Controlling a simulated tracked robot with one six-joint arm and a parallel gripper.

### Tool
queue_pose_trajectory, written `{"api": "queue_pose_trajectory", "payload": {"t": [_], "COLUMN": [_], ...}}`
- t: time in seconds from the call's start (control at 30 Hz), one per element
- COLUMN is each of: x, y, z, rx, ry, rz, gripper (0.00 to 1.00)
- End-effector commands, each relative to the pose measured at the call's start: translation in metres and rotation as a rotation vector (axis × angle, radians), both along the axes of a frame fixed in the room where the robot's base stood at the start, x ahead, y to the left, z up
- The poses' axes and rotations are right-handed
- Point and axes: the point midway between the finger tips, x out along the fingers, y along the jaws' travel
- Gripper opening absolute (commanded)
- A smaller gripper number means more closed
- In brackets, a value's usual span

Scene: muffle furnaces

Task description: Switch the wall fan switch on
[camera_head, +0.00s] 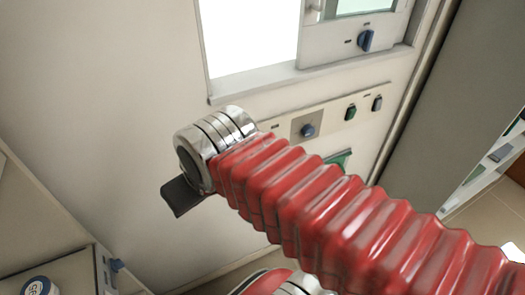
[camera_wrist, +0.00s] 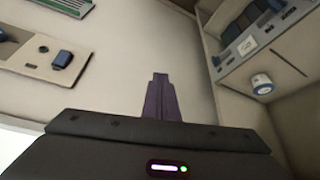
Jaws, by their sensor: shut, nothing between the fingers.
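A pale control strip on the wall (camera_head: 328,121) carries a blue knob (camera_head: 308,130) on a grey plate, a green switch (camera_head: 350,112) and a grey switch (camera_head: 377,103). I cannot read which one is the wall fan switch, nor whether it is on. In the wrist view a blue knob (camera_wrist: 62,59) on a strip shows at the left. My gripper (camera_wrist: 160,77) is shut and empty, pointing toward bare wall to the right of that strip. In the head view my arm hides the strip's lower left end, and only a dark part of my gripper shows, left of the chrome wrist.
Another blue knob (camera_head: 366,40) sits on a white panel above the strip, beside a bright opening (camera_head: 250,40). A grey panel (camera_head: 430,110) stands at the right.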

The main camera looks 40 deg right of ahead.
Motion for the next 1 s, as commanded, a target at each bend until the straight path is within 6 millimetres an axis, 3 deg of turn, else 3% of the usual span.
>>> {"api": "queue_pose_trajectory", "payload": {"t": [0.47, 1.0], "x": [0.029, 0.049], "y": [-0.063, -0.168], "z": [-0.004, -0.021], "rx": [-0.200, -0.425], "ry": [0.071, 0.167], "rz": [0.299, 0.764], "gripper": [0.00, 0.00]}}
